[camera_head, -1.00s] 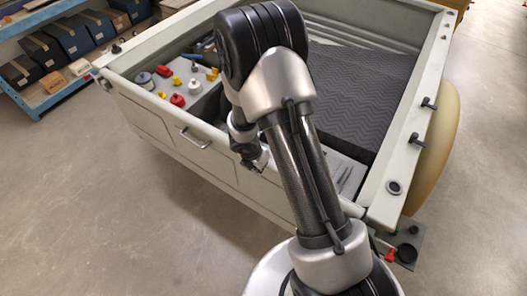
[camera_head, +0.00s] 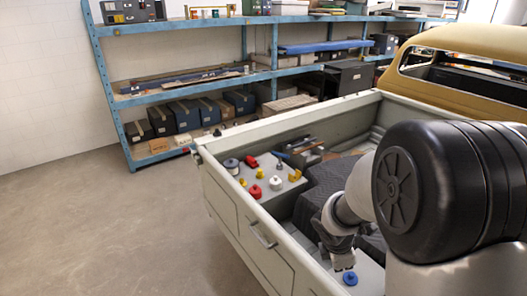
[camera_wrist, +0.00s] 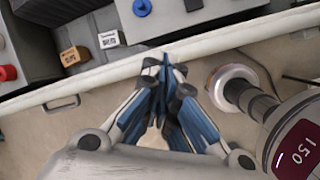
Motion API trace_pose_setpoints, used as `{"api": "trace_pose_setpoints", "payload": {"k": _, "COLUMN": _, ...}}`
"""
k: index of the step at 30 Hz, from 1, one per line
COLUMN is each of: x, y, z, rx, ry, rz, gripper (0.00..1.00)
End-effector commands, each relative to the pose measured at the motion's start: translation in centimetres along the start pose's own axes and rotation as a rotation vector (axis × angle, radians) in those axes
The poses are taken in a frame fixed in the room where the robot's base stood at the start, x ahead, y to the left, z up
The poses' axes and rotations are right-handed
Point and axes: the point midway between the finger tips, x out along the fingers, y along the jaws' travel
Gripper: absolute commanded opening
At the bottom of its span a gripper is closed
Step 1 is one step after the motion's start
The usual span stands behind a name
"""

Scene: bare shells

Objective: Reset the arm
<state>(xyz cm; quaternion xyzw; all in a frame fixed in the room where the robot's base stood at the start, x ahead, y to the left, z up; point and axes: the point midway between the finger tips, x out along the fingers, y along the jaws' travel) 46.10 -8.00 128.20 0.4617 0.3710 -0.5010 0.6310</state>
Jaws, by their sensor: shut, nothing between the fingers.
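My arm reaches over the side of the pale truck bed (camera_head: 228,205) in the head view. My gripper (camera_head: 344,268) hangs low at its end, small and partly hidden there. In the wrist view my gripper (camera_wrist: 166,62) is shut, with its blue-and-grey fingers meeting at the tips and nothing held. The tips show against the pale bed rail (camera_wrist: 215,43), and I cannot tell how far apart they are.
A blue knob (camera_head: 350,278) shows close to my gripper. Red, yellow and white pieces sit on a grey panel (camera_head: 263,172) in the bed. A blue shelf rack (camera_head: 190,98) stands behind. Floor at left (camera_head: 100,230) is clear.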

Motion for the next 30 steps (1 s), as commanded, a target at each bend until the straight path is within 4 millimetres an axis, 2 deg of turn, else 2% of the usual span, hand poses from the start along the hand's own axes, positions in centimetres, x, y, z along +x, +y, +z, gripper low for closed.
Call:
{"api": "trace_pose_setpoints", "payload": {"k": 1, "x": 0.3, "y": -1.0, "z": -0.2, "rx": 0.120, "ry": -0.004, "rz": 0.020, "gripper": 0.00}}
{"api": "trace_pose_setpoints", "payload": {"k": 8, "x": -2.4, "y": -6.5, "z": -0.8, "rx": 0.667, "ry": 0.039, "rz": 0.050, "gripper": 0.00}}
{"api": "trace_pose_setpoints", "payload": {"k": 13, "x": -2.8, "y": -11.9, "z": -3.0, "rx": 1.046, "ry": 0.125, "rz": 0.046, "gripper": 0.00}}
{"api": "trace_pose_setpoints", "payload": {"k": 18, "x": -2.2, "y": -17.5, "z": -6.1, "rx": 1.375, "ry": 0.241, "rz": 0.004, "gripper": 0.00}}
{"api": "trace_pose_setpoints", "payload": {"k": 21, "x": -1.8, "y": -19.9, "z": -7.7, "rx": 1.513, "ry": 0.303, "rz": -0.029, "gripper": 0.00}}
{"api": "trace_pose_setpoints", "payload": {"k": 24, "x": -1.5, "y": -21.4, "z": -8.9, "rx": 1.601, "ry": 0.345, "rz": -0.059, "gripper": 0.00}}
{"api": "trace_pose_setpoints", "payload": {"k": 30, "x": -1.7, "y": -22.4, "z": -9.6, "rx": 1.659, "ry": 0.373, "rz": -0.082, "gripper": 0.00}}
